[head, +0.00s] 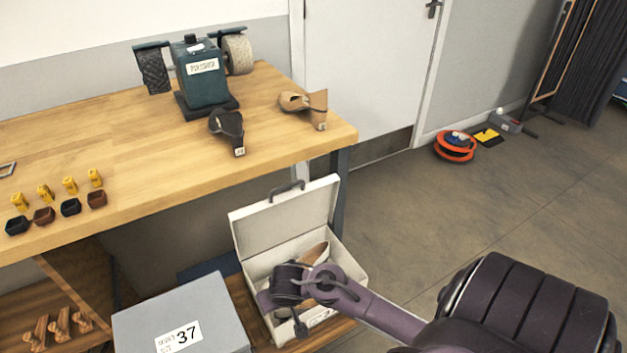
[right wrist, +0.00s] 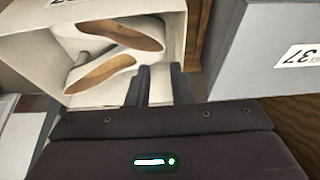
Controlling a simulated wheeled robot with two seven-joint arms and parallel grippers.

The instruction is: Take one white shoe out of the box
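The open white box (head: 352,262) stands low beside the workbench, its lid (head: 285,215) raised; it also shows in the right wrist view (right wrist: 30,20). Two white shoes with tan insoles lie in it: one (right wrist: 122,36) farther and one (right wrist: 116,76) nearer in the right wrist view. In the head view one shoe (head: 316,254) shows partly behind my right arm. My right gripper (right wrist: 160,72) is open and empty, its fingers over the box beside the nearer shoe's right end. I cannot tell whether they touch it. My left gripper is not in view.
A grey box labelled 37 (head: 180,317) stands close left of the white box. An orange cable reel (head: 455,146) lies on open floor at right.

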